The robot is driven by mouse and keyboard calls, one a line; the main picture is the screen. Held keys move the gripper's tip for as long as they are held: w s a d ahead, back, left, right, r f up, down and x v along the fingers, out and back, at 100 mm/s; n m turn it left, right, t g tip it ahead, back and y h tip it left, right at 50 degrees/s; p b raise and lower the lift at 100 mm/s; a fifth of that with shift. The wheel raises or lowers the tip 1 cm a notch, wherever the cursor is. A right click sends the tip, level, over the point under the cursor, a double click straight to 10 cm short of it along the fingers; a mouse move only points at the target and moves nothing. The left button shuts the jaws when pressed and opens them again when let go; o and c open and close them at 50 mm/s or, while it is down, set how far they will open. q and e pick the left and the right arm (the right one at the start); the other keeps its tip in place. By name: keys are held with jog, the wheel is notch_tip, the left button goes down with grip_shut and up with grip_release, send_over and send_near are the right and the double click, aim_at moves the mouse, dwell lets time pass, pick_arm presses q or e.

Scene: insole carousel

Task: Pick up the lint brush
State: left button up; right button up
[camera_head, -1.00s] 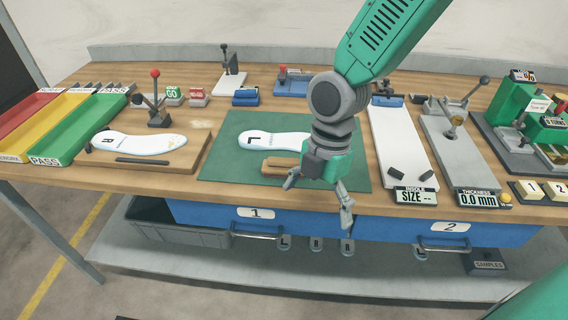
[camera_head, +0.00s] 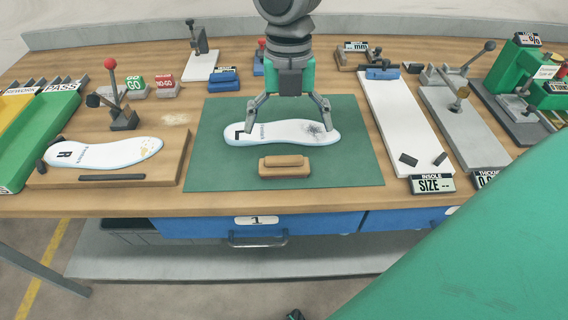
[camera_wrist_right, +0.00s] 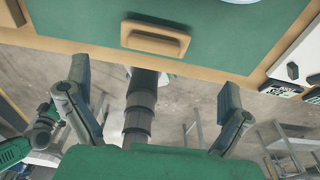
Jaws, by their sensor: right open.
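The lint brush, a small tan wooden block (camera_head: 284,166), lies on the green mat (camera_head: 215,175) just in front of the white insole marked L (camera_head: 275,132). It also shows near the top of the right wrist view (camera_wrist_right: 155,40), with nothing covering it. My right gripper (camera_head: 284,130) points down with its two fingers spread wide and nothing between them. In the head view its fingertips overlap the L insole, behind the brush. In the wrist view its fingers (camera_wrist_right: 155,82) appear below the brush, apart from it.
A wooden board (camera_head: 165,175) with the R insole (camera_head: 110,153) and a red-knobbed lever (camera_head: 118,105) stand left. A white sizing board (camera_head: 395,115) stands right. Small blocks and gauges line the back. Bare mat surrounds the brush at its front and sides.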

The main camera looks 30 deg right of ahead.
aim_at(283, 157)
jog(key=f, duration=0.2)
jog(key=a+f, duration=0.1)
jog(key=shift+a+f+b, duration=0.1)
jog(key=shift+f+b, duration=0.2)
jog(key=shift+f, duration=0.1)
jog(key=f, duration=0.2)
jog(key=f+b, duration=0.1)
jog(key=f, duration=0.2)
jog(key=shift+s+d, duration=0.1)
jog(key=shift+d, duration=0.1)
jog(key=shift+a+r, duration=0.1)
jog(key=shift+a, duration=0.1)
pick_arm(q)
jog(key=shift+w+a+f, duration=0.1)
jog(key=shift+a+f, duration=0.05)
jog(key=shift+f, duration=0.45)
jog(key=shift+a+f, duration=0.15)
jog(key=shift+f, duration=0.4)
pick_arm(e)
jog(key=shift+a, duration=0.1)
jog(key=c, duration=1.1)
